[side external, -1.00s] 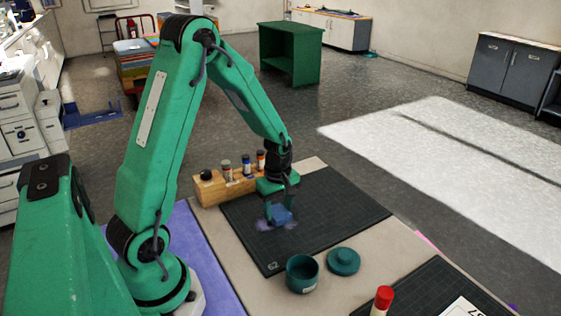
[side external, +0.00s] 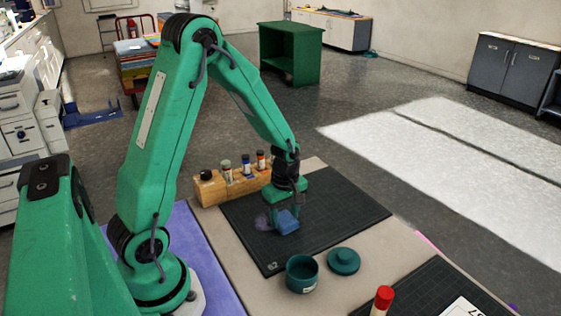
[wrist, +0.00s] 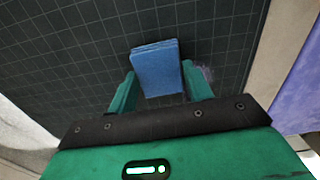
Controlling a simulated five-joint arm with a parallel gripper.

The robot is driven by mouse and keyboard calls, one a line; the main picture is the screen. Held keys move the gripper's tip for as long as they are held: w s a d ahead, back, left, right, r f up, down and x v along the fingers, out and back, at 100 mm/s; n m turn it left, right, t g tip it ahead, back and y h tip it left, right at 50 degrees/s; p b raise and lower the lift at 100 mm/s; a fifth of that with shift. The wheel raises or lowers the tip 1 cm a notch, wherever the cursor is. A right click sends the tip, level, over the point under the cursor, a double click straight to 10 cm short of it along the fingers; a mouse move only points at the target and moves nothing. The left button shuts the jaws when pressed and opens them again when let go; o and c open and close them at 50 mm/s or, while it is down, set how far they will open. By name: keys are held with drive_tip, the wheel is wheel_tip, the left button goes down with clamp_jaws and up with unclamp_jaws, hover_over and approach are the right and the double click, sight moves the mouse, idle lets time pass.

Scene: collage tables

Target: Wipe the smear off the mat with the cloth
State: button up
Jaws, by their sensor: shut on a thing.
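My gripper (side external: 287,211) is shut on a folded blue cloth (side external: 287,222), holding it low over the dark gridded mat (side external: 345,203). The cloth appears to touch the mat, but the contact is hard to see. In the wrist view the cloth (wrist: 157,70) sits between my two green fingers. A pale purplish smear (side external: 262,221) shows on the mat just left of the cloth in the side view. In the wrist view a bit of the smear (wrist: 206,72) shows beside the right finger. Any smear under the cloth is hidden.
A wooden rack (side external: 213,190) with several small bottles stands at the mat's back left edge. A teal pot (side external: 302,274) and its lid (side external: 343,260) stand in front of the mat. A red-capped tube (side external: 383,299) is nearer. The mat's right part is clear.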

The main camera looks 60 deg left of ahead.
sight(291, 226)
drive_tip(key=shift+d, duration=0.35)
drive_tip(key=shift+d, duration=1.2)
drive_tip(key=shift+r, duration=0.1)
drive_tip(key=shift+r, duration=2.45)
drive_tip(key=shift+a, duration=0.1)
drive_tip(key=s+a, duration=0.1)
drive_tip(key=a, duration=0.2)
drive_tip(key=s+a, duration=0.1)
drive_tip(key=a, duration=0.3)
drive_tip(key=s+a, duration=0.1)
drive_tip(key=a, duration=0.2)
drive_tip(key=shift+s+a, duration=0.2)
drive_tip(key=shift+a, duration=0.05)
drive_tip(key=shift+f, duration=0.25)
drive_tip(key=shift+f, duration=1.9)
